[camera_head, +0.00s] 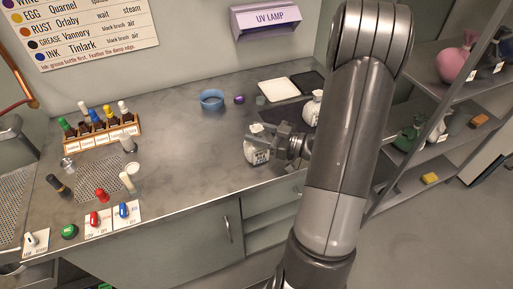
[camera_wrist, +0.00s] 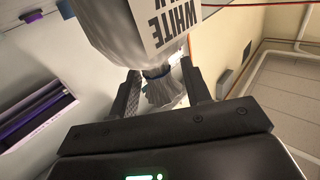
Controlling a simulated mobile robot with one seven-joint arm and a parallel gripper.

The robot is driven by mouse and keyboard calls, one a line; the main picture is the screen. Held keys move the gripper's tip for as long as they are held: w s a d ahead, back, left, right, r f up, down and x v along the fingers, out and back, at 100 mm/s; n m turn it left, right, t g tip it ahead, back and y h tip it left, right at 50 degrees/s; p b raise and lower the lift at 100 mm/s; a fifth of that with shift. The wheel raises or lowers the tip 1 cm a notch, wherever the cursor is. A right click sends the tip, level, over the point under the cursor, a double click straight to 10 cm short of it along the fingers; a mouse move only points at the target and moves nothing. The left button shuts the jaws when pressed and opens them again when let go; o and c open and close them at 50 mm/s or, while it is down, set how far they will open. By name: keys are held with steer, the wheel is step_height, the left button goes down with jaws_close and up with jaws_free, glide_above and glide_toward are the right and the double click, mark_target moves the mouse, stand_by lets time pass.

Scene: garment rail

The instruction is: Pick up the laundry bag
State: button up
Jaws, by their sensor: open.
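A white laundry bag (camera_head: 258,156) with a printed label stands on the grey counter near its front edge. In the wrist view the bag (camera_wrist: 125,30) shows part of a label reading "WHITE", and its gathered neck (camera_wrist: 160,88) has a bluish tie. My gripper (camera_head: 268,132) is at the top of this bag. In the wrist view its open fingers (camera_wrist: 163,80) stand either side of the neck, with some space visible. A second white bag (camera_head: 312,108) stands farther back, partly hidden by my arm.
A rack of bottles (camera_head: 100,133) stands at the counter's left. A blue ring-shaped dish (camera_head: 212,100), a white tray (camera_head: 278,90) and a dark tray (camera_head: 308,83) are at the back. Shelves (camera_head: 440,150) stand right. The middle counter is clear.

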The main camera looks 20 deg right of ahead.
steer(key=shift+w+a, duration=0.2)
steer(key=shift+w, duration=0.05)
steer(key=shift+c, duration=0.4)
jaws_close()
